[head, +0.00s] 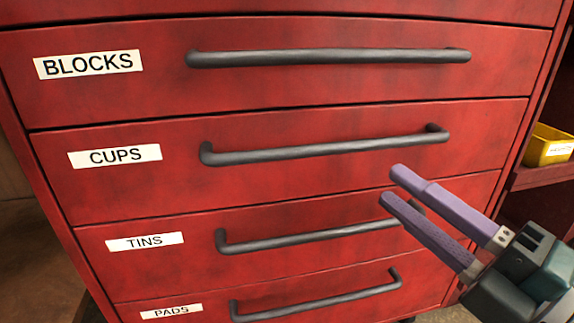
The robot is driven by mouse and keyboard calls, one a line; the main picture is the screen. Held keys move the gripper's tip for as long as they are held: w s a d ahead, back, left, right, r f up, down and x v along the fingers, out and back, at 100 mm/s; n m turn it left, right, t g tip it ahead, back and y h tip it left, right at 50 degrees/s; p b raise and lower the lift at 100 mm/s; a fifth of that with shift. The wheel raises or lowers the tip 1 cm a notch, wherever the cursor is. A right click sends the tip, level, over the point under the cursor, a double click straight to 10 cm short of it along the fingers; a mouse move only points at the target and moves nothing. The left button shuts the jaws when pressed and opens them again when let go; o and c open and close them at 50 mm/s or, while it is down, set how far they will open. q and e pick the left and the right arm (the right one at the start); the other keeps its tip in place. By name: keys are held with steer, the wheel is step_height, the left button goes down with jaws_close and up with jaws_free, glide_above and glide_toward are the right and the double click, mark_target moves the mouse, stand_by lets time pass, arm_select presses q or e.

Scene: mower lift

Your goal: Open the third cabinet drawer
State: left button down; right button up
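A red cabinet has a stack of drawers, all looking shut. The labelled drawers, from upper to lower, are the BLOCKS drawer (300,88), the CUPS drawer (280,182), the TINS drawer (200,262) and the PADS drawer (215,300). Another drawer front shows partly above BLOCKS. Each labelled drawer has a dark bar handle, including the CUPS handle (320,147) and the TINS handle (310,237). My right gripper (392,184) has two purple fingers apart, with nothing held. Its fingers overlap the TINS handle's right end in the picture; contact cannot be told. My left gripper is out of view.
A yellow bin (547,146) stands on a red shelf (545,176) at the right, beside the cabinet. Brown floor shows at the lower left. The space before the left part of the drawers looks clear.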

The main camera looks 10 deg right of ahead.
mark_target(346, 151)
steer(key=b+x, duration=0.2)
steer(key=x, duration=0.7)
steer(key=shift+w+a+r, duration=0.1)
steer(key=shift+w+a, duration=0.05)
steer(key=shift+w, duration=0.2)
steer(key=shift+c, duration=0.3)
jaws_close()
stand_by(0.6)
